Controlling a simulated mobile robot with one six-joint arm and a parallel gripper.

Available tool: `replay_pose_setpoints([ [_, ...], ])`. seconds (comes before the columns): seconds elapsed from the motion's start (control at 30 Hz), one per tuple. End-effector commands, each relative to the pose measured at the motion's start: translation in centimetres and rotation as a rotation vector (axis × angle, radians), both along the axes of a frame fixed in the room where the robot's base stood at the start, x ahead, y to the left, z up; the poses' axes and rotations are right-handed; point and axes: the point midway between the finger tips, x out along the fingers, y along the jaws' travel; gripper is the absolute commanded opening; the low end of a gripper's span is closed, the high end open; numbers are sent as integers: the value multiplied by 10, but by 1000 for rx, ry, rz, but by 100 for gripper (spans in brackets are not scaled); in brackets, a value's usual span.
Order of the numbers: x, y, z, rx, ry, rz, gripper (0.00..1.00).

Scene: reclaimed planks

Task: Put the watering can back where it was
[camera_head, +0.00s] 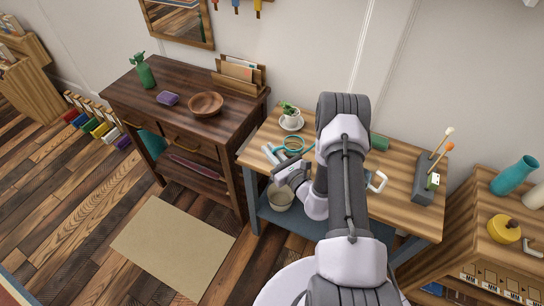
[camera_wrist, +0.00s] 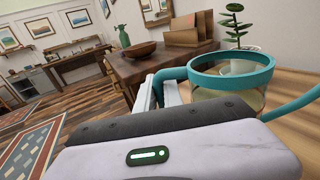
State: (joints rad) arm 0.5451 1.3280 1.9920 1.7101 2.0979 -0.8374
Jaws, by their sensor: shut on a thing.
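The watering can (camera_head: 293,143) has a teal rim, handle and spout and a clear-looking body. It is at the left part of the light wooden bench (camera_head: 400,205) in the head view. In the wrist view the watering can (camera_wrist: 232,68) is upright, with its spout to the right. My gripper (camera_head: 271,154) is shut on its handle, at the left of the can; the pale fingers also show in the wrist view (camera_wrist: 160,92). I cannot tell whether the can's base touches the bench top. My wrist hides its lower part.
A potted plant (camera_head: 289,117) on a saucer stands just behind the can. A white-handled item (camera_head: 377,181), a green cylinder (camera_head: 379,142) and a grey holder (camera_head: 426,184) are to the right. A dark desk (camera_head: 178,115) at left bears a bowl (camera_head: 206,104).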

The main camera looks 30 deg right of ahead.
Motion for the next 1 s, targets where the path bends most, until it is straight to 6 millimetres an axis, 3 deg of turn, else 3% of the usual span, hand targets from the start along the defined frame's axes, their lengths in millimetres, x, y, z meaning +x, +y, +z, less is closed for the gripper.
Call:
replay_pose_setpoints([
  [0.07,0,0,-15,0,0,0,0],
  [0.4,0,0,-16,-1,-1,0,0],
  [0.43,0,0,-15,0,0,1,17],
  [0.5,0,0,-15,0,0,1,31],
  [0.53,0,0,-15,0,0,1,33],
  [0.87,0,0,-11,0,-1,1,33],
  [1.0,-18,-4,-11,1,2,-2,33],
])
